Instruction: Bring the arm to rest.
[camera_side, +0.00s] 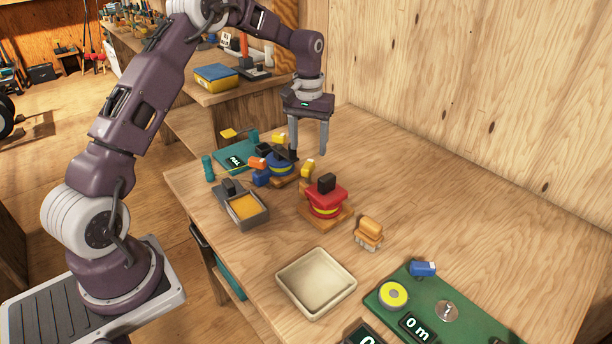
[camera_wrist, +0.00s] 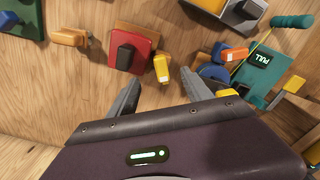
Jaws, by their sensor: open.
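My gripper (camera_side: 308,148) is open and empty, pointing down above the far part of the bench. It also shows in the wrist view (camera_wrist: 160,84), its fingers spread with nothing between them. In the side view its left finger overlaps the blue reel (camera_side: 280,166); I cannot tell the gap in height. A small yellow piece (camera_side: 307,167) lies near the fingertips, and in the wrist view it (camera_wrist: 162,69) sits just beyond them. A red block with a black knob (camera_side: 324,200) stands on a wooden base nearer the camera.
A teal board with a "PULL" display (camera_side: 224,156), a grey box with orange filling (camera_side: 265,214), an orange brush (camera_side: 369,229) and an empty beige tray (camera_side: 291,284) share the bench. A green board (camera_side: 463,322) lies front right. The bench's back right is clear beside the wooden wall.

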